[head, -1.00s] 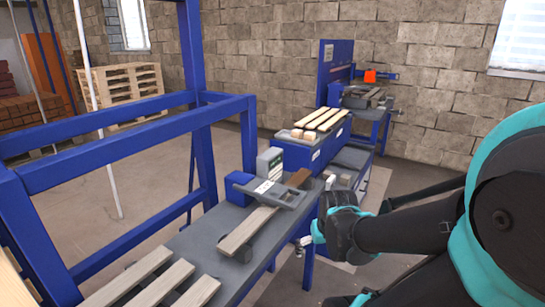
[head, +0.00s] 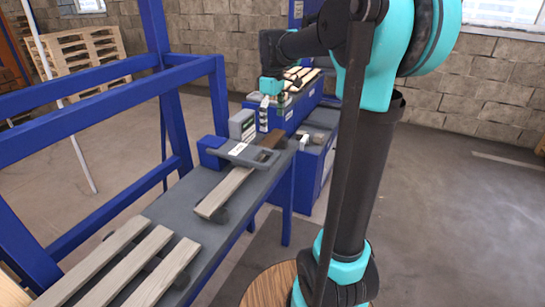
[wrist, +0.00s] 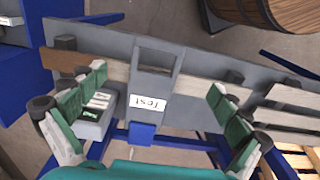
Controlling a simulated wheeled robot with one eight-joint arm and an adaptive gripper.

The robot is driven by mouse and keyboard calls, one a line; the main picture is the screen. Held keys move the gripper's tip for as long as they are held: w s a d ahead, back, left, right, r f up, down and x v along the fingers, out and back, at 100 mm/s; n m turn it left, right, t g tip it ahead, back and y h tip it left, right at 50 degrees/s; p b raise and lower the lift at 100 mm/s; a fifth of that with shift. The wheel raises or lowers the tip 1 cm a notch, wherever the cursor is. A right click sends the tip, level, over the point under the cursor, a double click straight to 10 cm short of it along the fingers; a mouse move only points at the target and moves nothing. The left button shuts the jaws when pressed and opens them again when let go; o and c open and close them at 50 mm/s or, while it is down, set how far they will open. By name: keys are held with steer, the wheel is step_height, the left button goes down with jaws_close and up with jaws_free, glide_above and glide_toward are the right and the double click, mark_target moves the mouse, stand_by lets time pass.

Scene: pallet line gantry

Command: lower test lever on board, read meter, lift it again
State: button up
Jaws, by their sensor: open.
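The test lever (head: 243,151) is a grey frame with a white label, hinged at a blue block (head: 211,152). It lies low across a wooden board (head: 226,190) on the grey bench; I cannot tell whether it touches the board. In the wrist view the lever's label (wrist: 148,105) reads TEST, and its open handle end crosses the board (wrist: 200,91). The meter, a grey box (head: 241,124), stands behind the lever; its small display is too small to read in the wrist view (wrist: 92,122). My gripper (wrist: 157,82) is open and empty above the lever, its fingers apart on either side.
A blue gantry frame (head: 190,72) stands at the left of the bench. Several slats (head: 130,262) lie at the near end. A barrel (head: 262,289) stands on the floor at the right front. The floor at right is open.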

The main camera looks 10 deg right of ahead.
mark_target(273, 158)
step_height(273, 158, down, 14)
steer(key=shift+f, duration=0.15)
stand_by(0.3)
